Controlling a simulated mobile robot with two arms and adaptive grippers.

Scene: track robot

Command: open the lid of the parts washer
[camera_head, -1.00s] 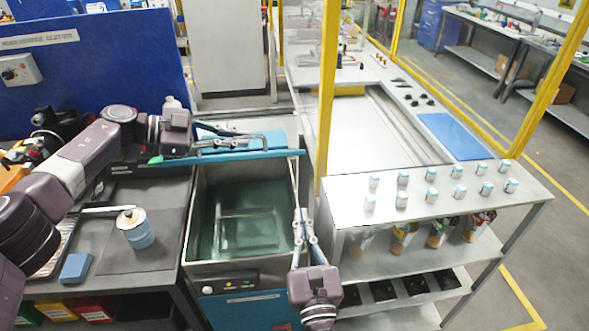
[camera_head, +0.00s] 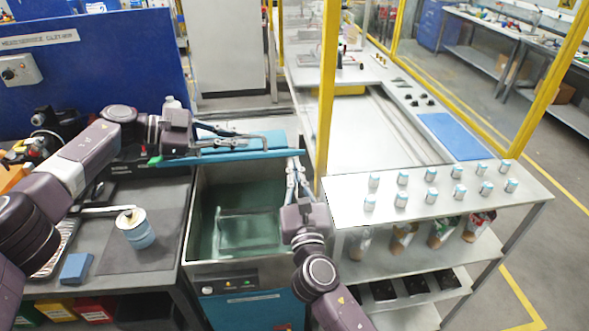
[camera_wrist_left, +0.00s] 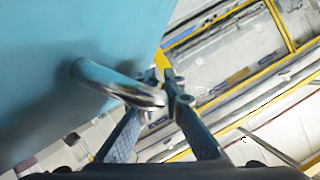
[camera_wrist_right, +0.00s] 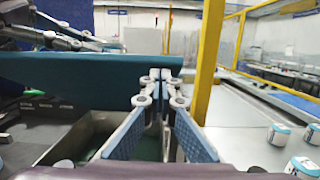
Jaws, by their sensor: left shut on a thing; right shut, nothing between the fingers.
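The parts washer (camera_head: 243,268) stands in the middle of the head view with its tub open, showing a greenish inside. Its teal lid (camera_head: 270,145) is raised at the back of the tub, seen nearly edge-on. My left gripper (camera_head: 250,137) is at the lid and shut on its metal handle. The left wrist view shows the handle (camera_wrist_left: 115,83) between the fingertips (camera_wrist_left: 165,88) and the blue lid face (camera_wrist_left: 60,45). My right gripper (camera_head: 293,163) is shut and empty by the lid's right end. In the right wrist view its closed fingertips (camera_wrist_right: 161,82) appear before the lid (camera_wrist_right: 75,80); contact is unclear.
A dark bench to the left holds a blue-white can (camera_head: 135,228) and a blue block (camera_head: 76,267). A steel table (camera_head: 350,212) with several small cans stands to the right. A yellow post (camera_head: 325,100) rises close beside the lid's right end.

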